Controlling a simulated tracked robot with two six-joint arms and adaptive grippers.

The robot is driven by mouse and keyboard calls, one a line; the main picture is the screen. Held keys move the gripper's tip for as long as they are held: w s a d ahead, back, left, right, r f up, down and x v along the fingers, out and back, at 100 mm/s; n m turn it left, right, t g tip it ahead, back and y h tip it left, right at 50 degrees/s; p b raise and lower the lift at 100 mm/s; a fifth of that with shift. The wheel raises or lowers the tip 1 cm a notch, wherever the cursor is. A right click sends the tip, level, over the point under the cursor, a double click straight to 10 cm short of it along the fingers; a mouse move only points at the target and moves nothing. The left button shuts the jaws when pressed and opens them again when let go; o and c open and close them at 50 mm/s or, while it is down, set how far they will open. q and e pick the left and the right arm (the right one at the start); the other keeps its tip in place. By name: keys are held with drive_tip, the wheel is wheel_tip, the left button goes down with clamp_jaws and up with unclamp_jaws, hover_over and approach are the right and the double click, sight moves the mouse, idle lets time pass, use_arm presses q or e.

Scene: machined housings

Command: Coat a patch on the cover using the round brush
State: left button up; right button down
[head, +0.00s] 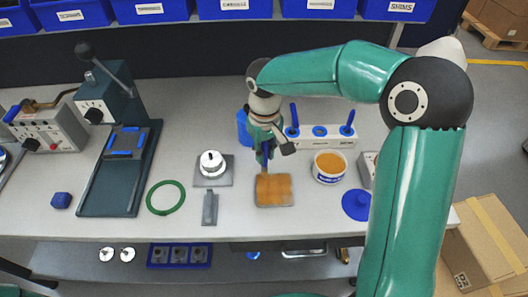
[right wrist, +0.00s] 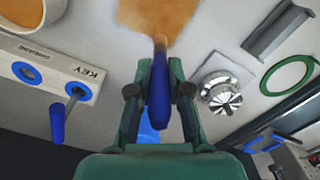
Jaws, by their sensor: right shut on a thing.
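The cover (head: 288,204) is a square grey plate lying flat on the bench, its top mostly under an orange-brown coat. The coat also shows at the top of the right wrist view (right wrist: 150,14). My right gripper (head: 265,143) is above the cover's far edge, shut on the blue handle of the round brush (right wrist: 159,92). The brush points at the coated surface, its tip at the far part of the coat; I cannot tell whether it touches. A white tub (head: 329,178) of orange-brown grease stands open to the right.
A white tool holder (head: 320,143) with blue-handled tools stands behind the tub. A blue lid (head: 356,204) lies right of the cover. Left are a grey bar (head: 210,209), a silver part on a plate (head: 213,164), a green ring (head: 166,198) and a lever press (head: 120,170).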

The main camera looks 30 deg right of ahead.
drive_tip(key=shift+r+p, duration=1.9)
drive_tip(key=shift+r, duration=0.9)
drive_tip(key=shift+r+p, duration=1.25)
drive_tip(key=shift+r, duration=0.3)
